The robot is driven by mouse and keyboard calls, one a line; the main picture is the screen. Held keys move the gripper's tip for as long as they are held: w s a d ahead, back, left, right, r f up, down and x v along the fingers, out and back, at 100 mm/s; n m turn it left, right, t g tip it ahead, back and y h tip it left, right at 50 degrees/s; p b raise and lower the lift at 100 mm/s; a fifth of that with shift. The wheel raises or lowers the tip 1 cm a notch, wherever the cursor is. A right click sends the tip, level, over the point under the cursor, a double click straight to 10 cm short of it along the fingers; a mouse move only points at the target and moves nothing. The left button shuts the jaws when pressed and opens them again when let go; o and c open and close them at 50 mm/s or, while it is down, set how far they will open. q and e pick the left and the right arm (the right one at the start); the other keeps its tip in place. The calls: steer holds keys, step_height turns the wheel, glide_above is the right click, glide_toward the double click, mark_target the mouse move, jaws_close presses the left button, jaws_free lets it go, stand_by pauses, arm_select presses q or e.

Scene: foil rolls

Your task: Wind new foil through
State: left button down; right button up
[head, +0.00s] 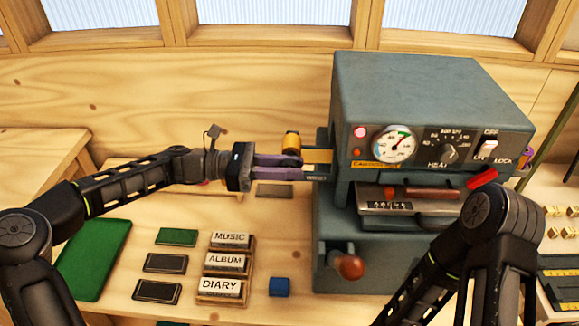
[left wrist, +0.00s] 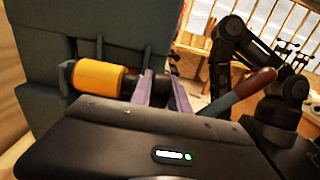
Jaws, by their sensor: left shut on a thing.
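The grey foil machine (head: 430,95) stands right of centre, with dials, a lit red lamp and a number head on its front. A gold foil roll (head: 292,142) sits at its left side and also shows in the left wrist view (left wrist: 98,77). A flat gold strip (head: 318,156) shows between roll and machine. My left gripper (head: 300,164) reaches in from the left, its purple fingers shut on a dark part (left wrist: 164,95) beside the roll. The fingers hide most of that part, so its exact nature is unclear. My right gripper does not show; only its arm is at lower right.
Name plates (head: 229,262), dark blocks (head: 165,262), a green mat (head: 95,259) and a blue cube (head: 279,287) lie left of the machine. A brown-knobbed crank (head: 348,266) projects from its front. Brass type (head: 558,211) lies at far right.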

arm_select(q)
steer(key=shift+r, duration=0.1)
steer(key=shift+r+y+p, duration=0.1)
steer(key=shift+y+p, duration=0.3)
steer(key=shift+p, duration=0.25)
steer(key=shift+y+p, duration=0.4)
steer(key=shift+y, duration=0.1)
steer(key=shift+d+y, duration=0.1)
steer(key=shift+y, duration=2.5)
steer(key=shift+f, duration=0.2)
steer(key=c, duration=1.2)
jaws_free()
steer(key=shift+d, duration=0.1)
steer(key=shift+c, duration=0.2)
